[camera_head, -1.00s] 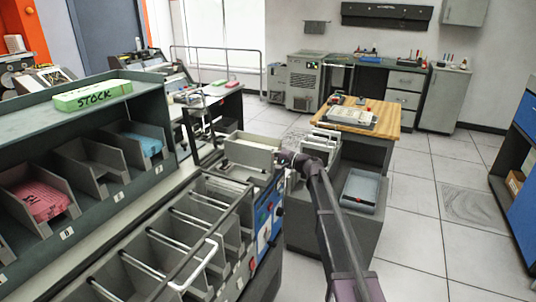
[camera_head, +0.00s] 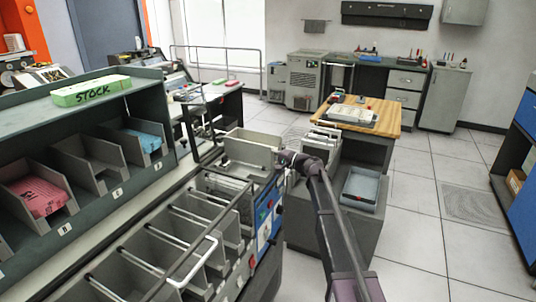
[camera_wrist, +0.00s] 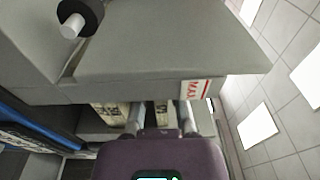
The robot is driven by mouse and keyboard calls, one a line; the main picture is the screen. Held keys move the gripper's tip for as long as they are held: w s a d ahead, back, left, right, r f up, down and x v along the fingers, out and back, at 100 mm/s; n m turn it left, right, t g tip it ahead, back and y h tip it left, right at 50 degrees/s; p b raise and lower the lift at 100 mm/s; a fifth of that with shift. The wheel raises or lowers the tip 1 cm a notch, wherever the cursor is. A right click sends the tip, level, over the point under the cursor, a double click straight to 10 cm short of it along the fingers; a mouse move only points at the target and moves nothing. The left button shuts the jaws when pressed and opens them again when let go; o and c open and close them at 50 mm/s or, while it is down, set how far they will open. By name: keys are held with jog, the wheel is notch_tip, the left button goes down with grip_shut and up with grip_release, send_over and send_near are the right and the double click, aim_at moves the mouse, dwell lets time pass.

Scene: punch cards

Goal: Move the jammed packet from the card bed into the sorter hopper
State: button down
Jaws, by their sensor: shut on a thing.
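My gripper (camera_head: 284,159) is at the end of my arm, close by the right side of the pale grey open-topped sorter hopper (camera_head: 250,148). In the wrist view my gripper (camera_wrist: 162,117) has its two metal fingers closed around a cream packet (camera_wrist: 160,108), mostly hidden behind the wrist and the wall edge. Another cream patch with dark print shows left of the fingers. A large grey wall with a red-lettered MAX label (camera_wrist: 196,89) fills the wrist view just beyond the fingers; I cannot tell whether the packet touches it. I cannot pick out the card bed with certainty.
A black roller with a pale shaft (camera_wrist: 80,17) stands at the upper left of the wrist view. Grey sorter pockets (camera_head: 170,235) with metal bars lie in front of the hopper. A blue-grey tray (camera_head: 361,188) and a wooden-topped table (camera_head: 380,110) stand to the right. Tiled floor at right is clear.

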jog(key=shift+f, duration=0.1)
jog(key=shift+f+b, duration=0.45)
jog(key=shift+b, duration=0.15)
jog(key=c, duration=0.7)
grip_release()
jog(key=shift+s+r, duration=0.1)
jog(key=shift+s+f+b, duration=0.15)
jog(key=shift+f+b, duration=0.3)
jog(key=shift+b, duration=0.05)
jog(key=shift+s+f, duration=0.1)
jog(key=shift+s, duration=0.15)
jog(key=shift+d, duration=0.1)
